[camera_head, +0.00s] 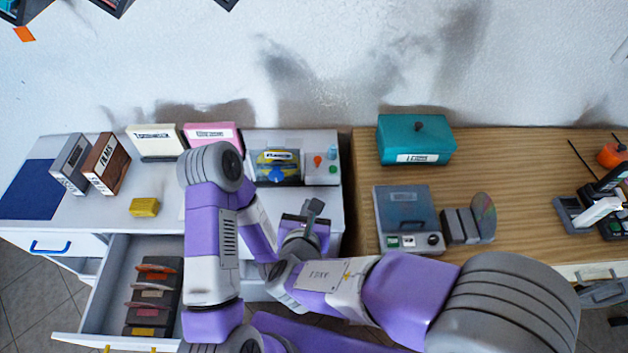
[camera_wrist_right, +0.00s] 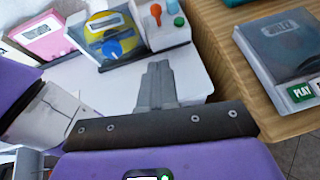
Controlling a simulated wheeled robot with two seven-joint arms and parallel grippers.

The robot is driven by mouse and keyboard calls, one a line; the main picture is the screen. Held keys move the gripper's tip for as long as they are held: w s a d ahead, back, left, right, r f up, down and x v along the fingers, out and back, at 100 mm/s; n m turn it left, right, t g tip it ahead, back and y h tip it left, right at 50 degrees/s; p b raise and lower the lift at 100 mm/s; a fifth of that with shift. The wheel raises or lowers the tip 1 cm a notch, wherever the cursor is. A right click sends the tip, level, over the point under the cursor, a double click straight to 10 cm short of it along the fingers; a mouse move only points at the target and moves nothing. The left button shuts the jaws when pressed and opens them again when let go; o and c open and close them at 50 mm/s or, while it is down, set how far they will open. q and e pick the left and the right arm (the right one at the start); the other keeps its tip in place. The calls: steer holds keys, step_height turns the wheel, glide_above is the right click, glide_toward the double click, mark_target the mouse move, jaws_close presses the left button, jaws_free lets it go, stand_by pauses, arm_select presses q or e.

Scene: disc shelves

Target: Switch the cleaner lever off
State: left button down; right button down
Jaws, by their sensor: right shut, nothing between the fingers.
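The cleaner (camera_head: 278,166) stands at the back right of the white desk. It has a clear cover, a yellow disc and a blue knob (camera_head: 277,174). On the pale panel at its right are an orange-red-topped lever (camera_head: 317,160) and green and blue knobs. These also show in the wrist view, with the orange lever (camera_wrist_right: 155,10) at the top. I cannot tell which is the cleaner lever or its setting. My right gripper (camera_head: 314,206) is shut and empty over the desk, in front of the panel and apart from it; its fingers (camera_wrist_right: 158,68) point toward the panel. My left gripper is out of view.
My left arm stands left of the right gripper. A wooden table to the right holds a teal box (camera_head: 416,138) and a grey disc player (camera_head: 408,220). A pink case (camera_head: 212,135) stands left of the cleaner. An open drawer (camera_head: 112,290) is at lower left.

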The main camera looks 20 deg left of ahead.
mark_target(318, 162)
steer(key=b+x, duration=0.2)
steer(key=x, duration=0.8)
steer(key=shift+s+d, duration=0.1)
steer(key=w, duration=0.1)
steer(key=w+r, duration=0.1)
steer(key=w, duration=0.2)
steer(key=shift+a+r, duration=0.2)
steer(key=shift+a, duration=0.1)
